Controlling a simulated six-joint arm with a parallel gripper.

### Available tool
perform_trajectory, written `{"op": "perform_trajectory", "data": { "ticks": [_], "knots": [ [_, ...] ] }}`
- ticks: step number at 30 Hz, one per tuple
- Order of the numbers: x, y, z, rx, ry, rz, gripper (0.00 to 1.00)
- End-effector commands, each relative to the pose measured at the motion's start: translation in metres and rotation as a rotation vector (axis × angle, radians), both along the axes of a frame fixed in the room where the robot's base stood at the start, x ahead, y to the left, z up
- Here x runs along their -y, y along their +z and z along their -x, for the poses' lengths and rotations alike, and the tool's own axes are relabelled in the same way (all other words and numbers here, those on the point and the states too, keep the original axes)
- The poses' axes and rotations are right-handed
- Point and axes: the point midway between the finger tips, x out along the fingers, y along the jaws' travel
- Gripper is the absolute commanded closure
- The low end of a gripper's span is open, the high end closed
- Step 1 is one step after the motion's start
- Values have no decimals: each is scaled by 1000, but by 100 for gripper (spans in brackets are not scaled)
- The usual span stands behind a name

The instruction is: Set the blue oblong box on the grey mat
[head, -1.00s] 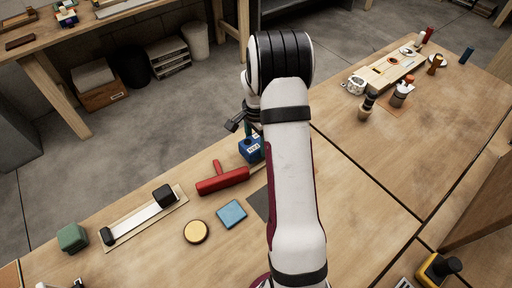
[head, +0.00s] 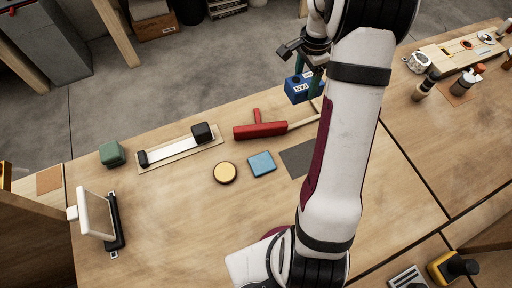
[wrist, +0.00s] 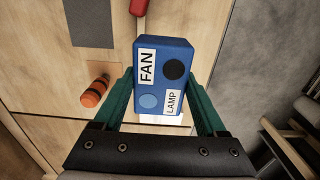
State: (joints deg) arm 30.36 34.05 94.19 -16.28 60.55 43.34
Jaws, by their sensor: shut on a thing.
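The blue oblong box (head: 303,87), with FAN and LAMP labels and two round buttons, is between the green fingers of my gripper (head: 312,77). In the wrist view the box (wrist: 162,73) fills the space between the fingertips (wrist: 165,95). My gripper is shut on it near the table's far edge; it looks raised above the table. The grey mat (head: 297,159) lies flat and bare on the table, nearer the camera than the box and partly hidden by my arm. It also shows at the upper left of the wrist view (wrist: 92,24).
A light blue square (head: 262,163) and a yellow round thing (head: 225,172) lie left of the mat. An orange and black cylinder (wrist: 95,92) shows in the wrist view.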

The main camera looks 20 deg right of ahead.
Motion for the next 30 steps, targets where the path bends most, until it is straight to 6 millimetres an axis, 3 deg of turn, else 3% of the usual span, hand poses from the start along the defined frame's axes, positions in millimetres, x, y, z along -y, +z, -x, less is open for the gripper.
{"op": "perform_trajectory", "data": {
  "ticks": [5,12,15,19,26,30],
  "knots": [
    [-6,-5,23,-2,0,-1,100],
    [-37,-23,109,-2,1,0,100],
    [-48,-28,132,0,0,0,100],
    [-53,-30,143,1,0,1,100],
    [-53,-31,142,1,0,1,100],
    [-54,-42,143,-2,0,-2,100]
  ]
}}
